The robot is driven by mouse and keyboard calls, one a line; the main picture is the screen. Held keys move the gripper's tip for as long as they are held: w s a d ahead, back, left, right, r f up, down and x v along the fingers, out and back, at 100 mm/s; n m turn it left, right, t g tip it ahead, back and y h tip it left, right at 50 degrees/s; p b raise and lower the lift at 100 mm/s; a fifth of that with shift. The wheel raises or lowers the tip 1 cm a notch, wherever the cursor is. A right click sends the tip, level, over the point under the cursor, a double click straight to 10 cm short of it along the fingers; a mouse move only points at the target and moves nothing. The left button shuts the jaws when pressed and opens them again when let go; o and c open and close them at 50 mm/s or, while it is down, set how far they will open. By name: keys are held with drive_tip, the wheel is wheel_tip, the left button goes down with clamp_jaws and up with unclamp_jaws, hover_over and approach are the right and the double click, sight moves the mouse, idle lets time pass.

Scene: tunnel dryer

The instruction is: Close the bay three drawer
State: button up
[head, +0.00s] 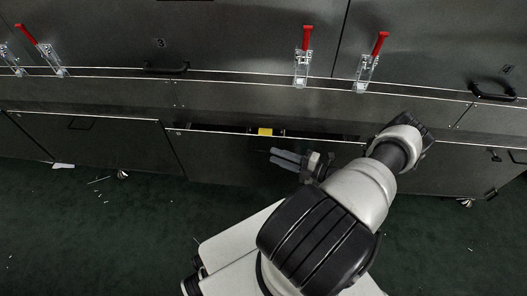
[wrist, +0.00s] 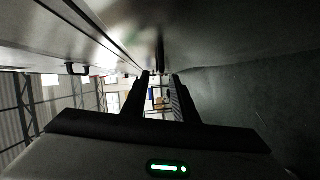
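The bay three drawer (head: 222,160) is the dark metal front below the panel marked 3 in the head view. A dark gap shows along its top edge, with a yellow piece (head: 265,132) inside it, so the drawer looks slightly pulled out. My gripper (head: 274,156) is in front of the drawer face, pointing left along it. I cannot tell whether it touches the face. In the wrist view my gripper (wrist: 160,75) shows two dark fingers with a clear gap between them and nothing held. My forearm hides the drawer's lower right part.
Red-handled clamps (head: 304,55) and a black handle (head: 166,68) are on the panels above. Closed-looking fronts lie at the left (head: 80,140) and right. The dark green floor (head: 110,230) is mostly clear, with small white scraps and a caster (head: 122,174) at the left.

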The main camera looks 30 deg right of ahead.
drive_tip(key=x, duration=0.6)
drive_tip(key=shift+w+a, duration=0.1)
drive_tip(key=shift+w, duration=0.05)
drive_tip(key=shift+c, duration=0.2)
clamp_jaws()
idle(1.1)
